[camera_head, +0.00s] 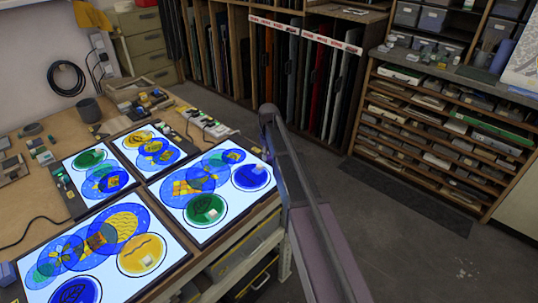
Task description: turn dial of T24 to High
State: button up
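No label T24 and no dial can be made out at this size. Several lit light panels with round blue, green and yellow glass designs lie on the wooden workbench (42,135). The nearest is the large front panel (112,285); the right panel (190,225) lies at the bench's right edge. A dark strip with small parts (63,188) runs along the left side of the back left panel (80,178). Small blocks (205,122) stand behind the panels. A dark bar, probably my arm, rises right of the bench. My gripper does not show.
A dark mug (89,110) and small boxes stand at the back of the bench. A black cable coil (66,79) hangs on the wall. Racks of glass sheets (300,75) and shelves (440,135) stand behind. The floor (400,235) at the right is clear.

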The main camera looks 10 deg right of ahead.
jog(key=o, duration=0.3)
jog(key=shift+o, duration=0.2)
jog(key=shift+m, duration=0.4)
